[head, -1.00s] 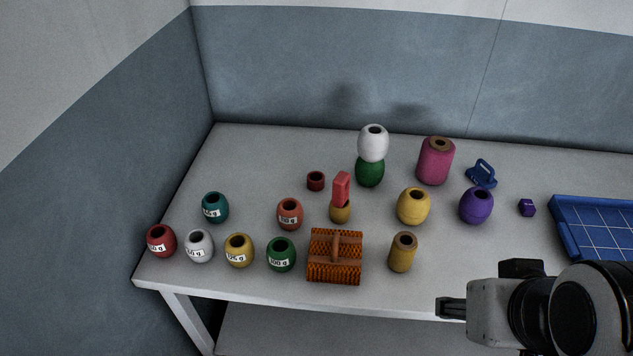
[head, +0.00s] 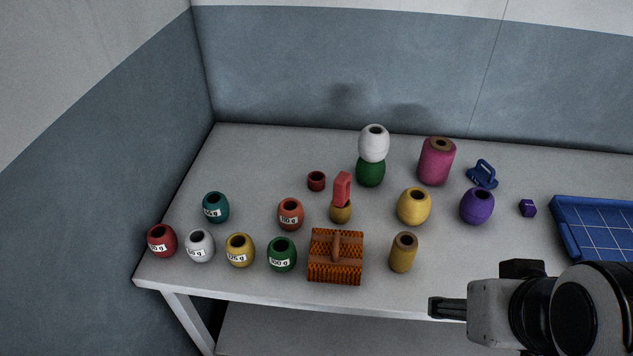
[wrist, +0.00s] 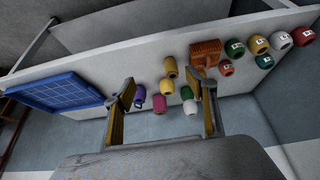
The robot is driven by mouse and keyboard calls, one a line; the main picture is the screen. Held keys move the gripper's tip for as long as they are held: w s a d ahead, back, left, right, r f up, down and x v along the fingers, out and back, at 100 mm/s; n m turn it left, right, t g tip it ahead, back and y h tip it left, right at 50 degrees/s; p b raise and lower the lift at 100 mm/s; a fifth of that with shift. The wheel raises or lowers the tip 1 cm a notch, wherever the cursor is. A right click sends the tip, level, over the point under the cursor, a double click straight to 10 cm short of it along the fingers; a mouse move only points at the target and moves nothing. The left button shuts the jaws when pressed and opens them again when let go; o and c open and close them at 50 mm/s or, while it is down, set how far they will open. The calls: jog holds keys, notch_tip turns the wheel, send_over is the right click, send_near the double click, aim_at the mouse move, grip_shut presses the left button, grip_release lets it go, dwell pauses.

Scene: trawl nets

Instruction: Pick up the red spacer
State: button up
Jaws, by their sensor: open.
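The red spacer (head: 316,181) is a small, short dark red ring with a dark hole. It stands upright on the white table, left of the green float and behind the orange-red labelled float. I cannot make it out in the wrist view; the right finger may hide it. My gripper (head: 438,308) is at the table's front edge, lower right in the head view, far from the spacer. In the wrist view my gripper (wrist: 161,88) shows two fingers wide apart with nothing held between them.
A white float (head: 374,143) tops a green one (head: 370,172). Several labelled floats stand left; a blue tray (head: 572,239) lies right.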

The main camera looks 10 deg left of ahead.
jog(key=w+a+r, duration=0.1)
jog(key=w+r, duration=0.1)
jog(key=w, duration=0.6)
jog(key=w+a+r, duration=0.1)
jog(key=w+r, duration=0.1)
jog(key=w, duration=0.5)
send_over(317, 182)
jog(key=s, duration=0.1)
notch_tip(317, 182, down, 27)
jog(key=shift+s, duration=0.15)
jog(key=shift+x, duration=1.3)
